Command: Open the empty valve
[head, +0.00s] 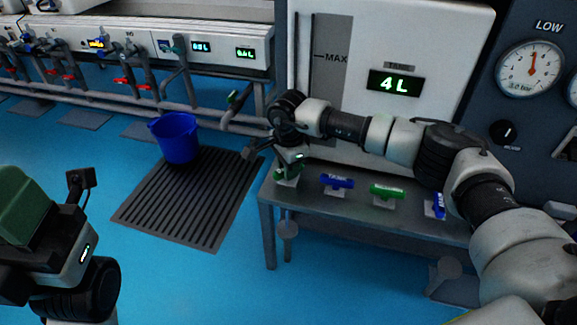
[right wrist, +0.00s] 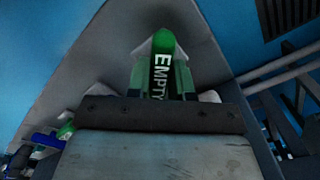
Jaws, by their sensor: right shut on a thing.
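The empty valve has a green handle (right wrist: 160,62) marked "EMPTY" in white, seen close up in the right wrist view. In the head view its green handle (head: 285,174) is at the left end of the grey bench, partly hidden by my right gripper (head: 290,165). My right gripper is over the handle and shut on it. In the right wrist view the handle sticks out beyond the gripper's dark edge. My left gripper (head: 28,210) is at the lower left of the head view, away from the bench, with a dark green block shape at its end. Its fingers cannot be made out.
A blue handle (head: 337,182), a green handle (head: 386,191) and another blue handle (head: 440,206) stand along the bench (head: 270,205). The tank display (head: 394,83) reads 4 L. A blue bucket (head: 177,138) stands by a floor grate (head: 185,200). A gauge (head: 530,69) is at right.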

